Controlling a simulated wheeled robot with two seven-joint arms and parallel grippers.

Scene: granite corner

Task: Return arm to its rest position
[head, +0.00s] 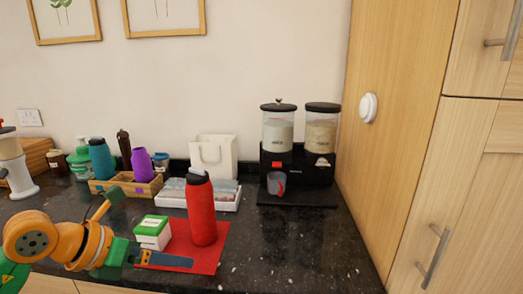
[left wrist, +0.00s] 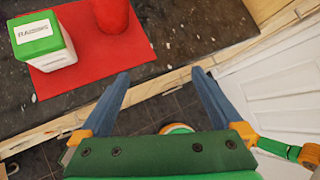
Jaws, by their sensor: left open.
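My left gripper (head: 188,262) is at the front edge of the counter, in front of the red mat (head: 220,238). In the left wrist view its two blue fingers (left wrist: 161,76) are spread wide with nothing between them. A red bottle with a black lid (head: 201,212) stands upright on the mat, and its lower part shows in the left wrist view (left wrist: 110,14). A white box with a green top (head: 152,233) stands on the mat left of the bottle; it also shows in the left wrist view (left wrist: 45,42). My right gripper is not in view.
Behind the mat are a white tray (head: 170,200) and a wooden crate (head: 107,189) with bottles. A black double dispenser (head: 298,172) stands at the back right, near a tall wooden cabinet (head: 400,120). The dark counter (head: 310,255) is clear right of the mat.

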